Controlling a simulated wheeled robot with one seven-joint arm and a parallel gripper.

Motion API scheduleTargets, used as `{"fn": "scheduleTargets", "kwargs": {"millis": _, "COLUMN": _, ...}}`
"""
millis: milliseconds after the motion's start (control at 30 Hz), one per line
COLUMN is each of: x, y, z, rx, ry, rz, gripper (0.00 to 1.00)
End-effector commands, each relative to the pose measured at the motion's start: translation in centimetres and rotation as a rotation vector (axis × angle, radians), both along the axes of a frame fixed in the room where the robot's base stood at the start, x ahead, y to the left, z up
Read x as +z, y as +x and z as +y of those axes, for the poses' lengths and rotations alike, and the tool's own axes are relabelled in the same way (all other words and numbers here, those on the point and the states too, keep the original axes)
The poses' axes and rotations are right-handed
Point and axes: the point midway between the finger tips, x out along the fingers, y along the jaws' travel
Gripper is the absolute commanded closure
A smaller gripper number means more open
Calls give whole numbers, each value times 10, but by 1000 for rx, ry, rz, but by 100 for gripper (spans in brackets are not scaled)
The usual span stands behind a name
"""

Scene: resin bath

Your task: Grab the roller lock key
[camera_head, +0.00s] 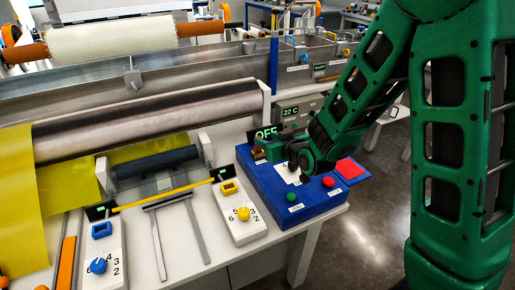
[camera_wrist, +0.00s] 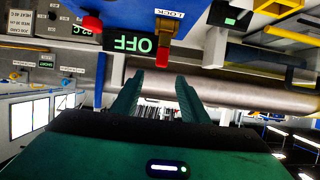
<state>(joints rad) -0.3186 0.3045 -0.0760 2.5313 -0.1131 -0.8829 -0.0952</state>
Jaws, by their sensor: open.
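The roller lock key (camera_wrist: 163,56) shows in the wrist view as a small red and brass-coloured piece at the blue panel (camera_wrist: 125,12), beside a LOCK label. In the head view my gripper (camera_head: 264,146) is low over the back of the box.
An OFF display (camera_head: 265,133) stands close behind the key. The box has a green button (camera_head: 291,197) and a red button (camera_head: 328,182). A long metal roller (camera_head: 150,122) and yellow sheet (camera_head: 65,190) lie left. A dial plate (camera_head: 240,222) stands left of the box.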

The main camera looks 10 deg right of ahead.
Motion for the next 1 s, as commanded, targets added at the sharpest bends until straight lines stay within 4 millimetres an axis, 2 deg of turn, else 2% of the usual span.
{"fn": "scheduleTargets", "kwargs": {"millis": 133, "x": -9, "y": 19, "z": 6, "rx": 0, "ry": -1, "rz": 2, "gripper": 59}}
{"fn": "scheduleTargets", "kwargs": {"millis": 467, "x": -20, "y": 38, "z": 12, "rx": -1, "ry": -2, "rz": 2, "gripper": 59}}
{"fn": "scheduleTargets", "kwargs": {"millis": 733, "x": -37, "y": 66, "z": 23, "rx": 0, "ry": -1, "rz": 2, "gripper": 59}}
{"fn": "scheduleTargets", "kwargs": {"millis": 1000, "x": -40, "y": 73, "z": 24, "rx": -1, "ry": -1, "rz": 2, "gripper": 59}}
